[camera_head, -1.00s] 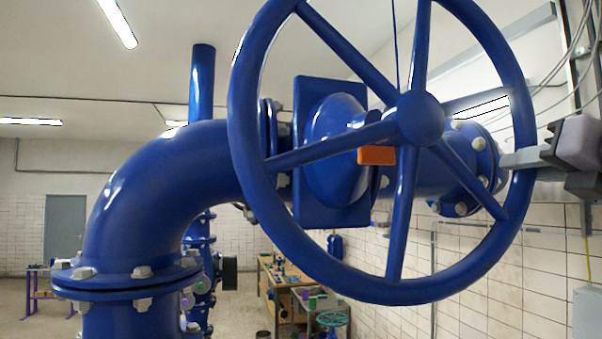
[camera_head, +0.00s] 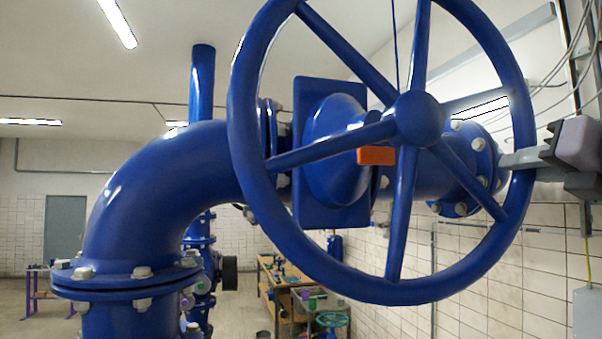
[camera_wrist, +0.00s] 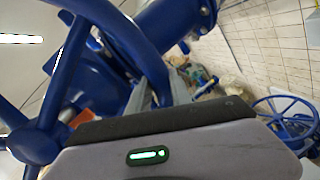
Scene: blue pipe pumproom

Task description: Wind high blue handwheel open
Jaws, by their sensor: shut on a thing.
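The high blue handwheel (camera_head: 402,288) fills the centre and right of the head view, upright, with a round hub (camera_head: 417,118) and several spokes. It stands in front of a blue pipe and valve body. My gripper (camera_head: 520,160) comes in from the right and is shut on the right side of the wheel's rim, between two spokes. In the wrist view the rim (camera_wrist: 145,62) runs down to the gripper's grey fingers (camera_wrist: 165,90), and the hub is at the left. The exact finger contact is partly hidden by the gripper body.
A thick blue elbow pipe (camera_head: 150,195) with a bolted flange stands left of the wheel. A small orange block (camera_head: 376,155) shows behind the spokes. A wooden bench (camera_head: 285,290) stands in the background. Cables and a grey post are at the far right. Another blue handwheel (camera_wrist: 290,118) shows in the wrist view.

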